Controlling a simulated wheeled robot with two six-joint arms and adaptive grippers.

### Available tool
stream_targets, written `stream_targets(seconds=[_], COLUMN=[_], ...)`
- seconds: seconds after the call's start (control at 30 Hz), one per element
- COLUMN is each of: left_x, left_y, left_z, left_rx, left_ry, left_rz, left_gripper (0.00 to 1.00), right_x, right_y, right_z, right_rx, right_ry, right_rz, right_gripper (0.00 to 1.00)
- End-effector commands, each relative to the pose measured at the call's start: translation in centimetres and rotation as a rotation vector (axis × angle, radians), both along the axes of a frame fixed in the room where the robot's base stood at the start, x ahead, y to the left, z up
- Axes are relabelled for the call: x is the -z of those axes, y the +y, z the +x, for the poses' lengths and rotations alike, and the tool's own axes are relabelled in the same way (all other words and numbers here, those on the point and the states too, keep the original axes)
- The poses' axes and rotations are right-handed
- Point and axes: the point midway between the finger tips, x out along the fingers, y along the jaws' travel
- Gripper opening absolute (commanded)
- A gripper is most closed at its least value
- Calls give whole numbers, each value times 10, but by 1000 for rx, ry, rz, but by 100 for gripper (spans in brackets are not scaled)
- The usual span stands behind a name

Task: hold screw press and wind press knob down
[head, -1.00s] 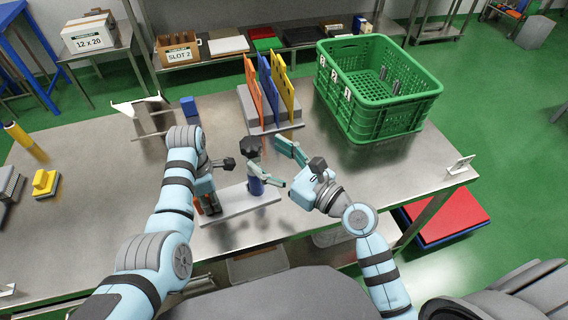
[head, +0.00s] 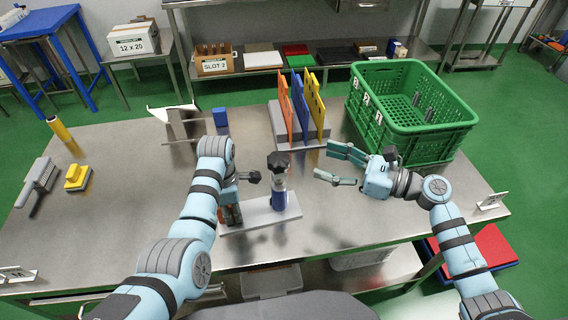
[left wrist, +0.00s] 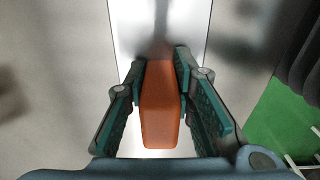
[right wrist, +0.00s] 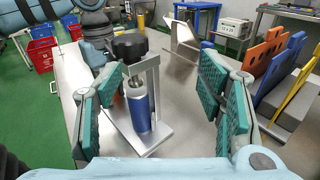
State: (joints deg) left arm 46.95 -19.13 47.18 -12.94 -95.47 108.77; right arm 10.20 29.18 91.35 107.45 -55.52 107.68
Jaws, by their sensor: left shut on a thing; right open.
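The screw press has a pale flat base (head: 262,216), a blue cylinder (head: 279,199) and a dark lobed knob (head: 278,161) on top. It stands upright on the steel table. My left gripper (left wrist: 163,75) is shut on an orange handle (left wrist: 160,112) at the left end of the base; in the head view the arm partly hides this grip. My right gripper (head: 336,166) is open and empty, right of the press and apart from it. In the right wrist view the knob (right wrist: 130,46) and cylinder (right wrist: 139,107) appear ahead, between the spread fingers, left of centre.
A rack with orange, blue and yellow boards (head: 298,112) stands behind the press. A green crate (head: 412,140) is at the back right, close behind my right gripper. A brush (head: 38,182) and a yellow block (head: 77,177) lie far left. The table's front middle is clear.

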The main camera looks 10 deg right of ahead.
Motion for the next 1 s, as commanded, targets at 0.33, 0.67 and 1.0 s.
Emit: stream_targets(seconds=[0.33, 0.67, 1.0], left_x=[1, 1, 1], left_y=[0, 0, 0], left_z=[-1, -1, -1], left_rx=[0, 0, 0], left_ry=[2, 2, 2], left_rz=[1, 0, 0], left_gripper=[0, 0, 0], right_x=[3, 4, 5], right_y=[50, 111, 115], right_z=[-6, 26, 28], right_rx=[-146, -143, -142], right_ry=[-58, -53, -52], right_rz=[38, 34, 32], right_gripper=[62, 62, 54])
